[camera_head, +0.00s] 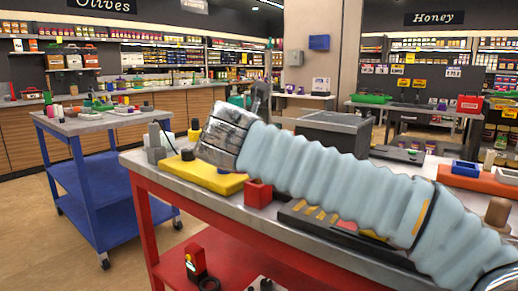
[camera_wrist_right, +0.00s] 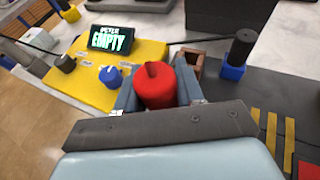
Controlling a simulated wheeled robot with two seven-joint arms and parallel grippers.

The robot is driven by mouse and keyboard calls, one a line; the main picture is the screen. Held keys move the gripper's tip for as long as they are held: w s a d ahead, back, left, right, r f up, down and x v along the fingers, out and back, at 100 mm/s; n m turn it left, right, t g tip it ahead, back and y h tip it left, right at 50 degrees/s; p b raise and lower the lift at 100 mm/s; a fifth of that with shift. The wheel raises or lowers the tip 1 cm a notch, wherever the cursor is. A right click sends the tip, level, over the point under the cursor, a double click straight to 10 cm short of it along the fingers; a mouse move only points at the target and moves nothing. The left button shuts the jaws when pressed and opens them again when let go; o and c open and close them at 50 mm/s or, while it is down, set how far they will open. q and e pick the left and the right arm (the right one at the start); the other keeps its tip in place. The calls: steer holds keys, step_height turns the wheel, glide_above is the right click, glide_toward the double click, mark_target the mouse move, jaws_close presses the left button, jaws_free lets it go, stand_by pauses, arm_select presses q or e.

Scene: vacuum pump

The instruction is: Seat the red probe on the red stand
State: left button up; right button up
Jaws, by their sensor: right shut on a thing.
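My right gripper (camera_wrist_right: 157,95) is shut on the red probe (camera_wrist_right: 154,84), a red cylinder with a raised ridge on top, held between the two grey fingers. The red stand looks like a small brown-red square block (camera_wrist_right: 189,60) just behind the right finger, which hides part of it. In the head view a red block (camera_head: 258,193), likely the same stand, sits beside the yellow meter (camera_head: 205,177). The probe is apart from the stand's visible part; its lower end is hidden. In the head view my right arm hides the probe and fingers. My left gripper is not in view.
The yellow meter has a blue knob (camera_wrist_right: 110,76) and a dark screen (camera_wrist_right: 110,39) reading "EMPTY". A black probe (camera_wrist_right: 241,45) stands on a blue stand (camera_wrist_right: 233,72), with a cable across the bench. A grey bin (camera_head: 335,129) stands behind my arm.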

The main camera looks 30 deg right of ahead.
steer(key=shift+f, duration=0.2)
steer(key=shift+f+b, duration=0.4)
steer(key=shift+f, duration=0.15)
steer(key=shift+f, duration=0.45)
stand_by(0.6)
steer(key=o, duration=1.2)
